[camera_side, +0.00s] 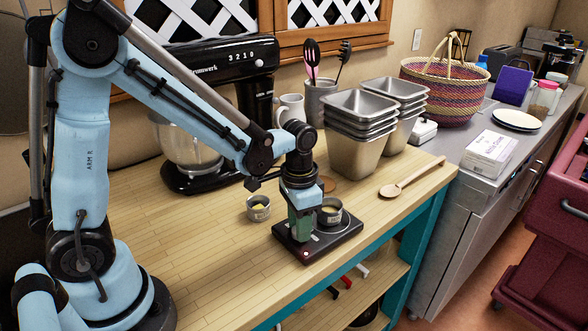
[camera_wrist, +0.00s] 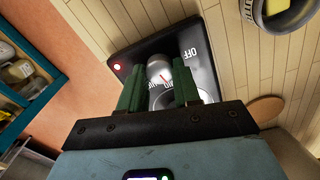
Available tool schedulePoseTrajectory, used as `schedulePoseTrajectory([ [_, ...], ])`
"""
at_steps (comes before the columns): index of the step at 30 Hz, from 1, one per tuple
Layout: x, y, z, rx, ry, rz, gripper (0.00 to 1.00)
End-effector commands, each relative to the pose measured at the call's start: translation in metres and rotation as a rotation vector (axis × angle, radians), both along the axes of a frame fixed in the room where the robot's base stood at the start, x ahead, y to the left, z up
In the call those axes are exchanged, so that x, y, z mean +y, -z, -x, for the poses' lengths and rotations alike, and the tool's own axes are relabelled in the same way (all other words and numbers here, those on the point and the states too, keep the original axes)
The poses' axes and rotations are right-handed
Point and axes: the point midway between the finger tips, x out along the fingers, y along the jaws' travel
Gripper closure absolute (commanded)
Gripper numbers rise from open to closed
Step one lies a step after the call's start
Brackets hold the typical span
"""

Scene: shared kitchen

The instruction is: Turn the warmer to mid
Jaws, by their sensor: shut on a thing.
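The warmer (camera_side: 340,238) is a flat black box near the front edge of the wooden worktop. My gripper (camera_side: 300,232) points down over its left part, with green fingers. In the wrist view my gripper (camera_wrist: 158,90) has a finger on either side of the silver knob (camera_wrist: 157,66) and is shut on it. A red pointer line shows on the knob's lower right. "OFF" is printed on the panel (camera_wrist: 204,72) to the right; letters near the pointer are partly hidden and hard to read. A red light glows at the panel's left corner. A small metal cup (camera_side: 330,205) stands on the warmer.
A metal cup of yellow pieces (camera_side: 258,212) stands left of the warmer. A wooden spoon (camera_side: 410,180) lies to the right. Stacked steel pans (camera_side: 358,150) and a black stand mixer (camera_side: 195,62) stand behind. The worktop's front left is clear.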

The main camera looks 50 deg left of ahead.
Motion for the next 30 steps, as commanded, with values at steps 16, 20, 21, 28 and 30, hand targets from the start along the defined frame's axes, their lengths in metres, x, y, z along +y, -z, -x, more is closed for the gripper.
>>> schedulePoseTrajectory([
  [16,-0.0005,-0.0002,-0.0005,-0.001,0.203,0.000,0.98],
  [20,-0.0005,-0.0002,-0.0005,-0.001,0.209,0.000,0.98],
  [21,-0.0005,-0.0002,-0.0005,-0.001,0.209,0.000,0.98],
  [28,-0.0005,-0.0002,-0.0005,-0.001,0.208,0.000,0.98],
  [30,-0.0005,-0.0002,-0.0005,-0.001,0.208,0.000,0.60],
])
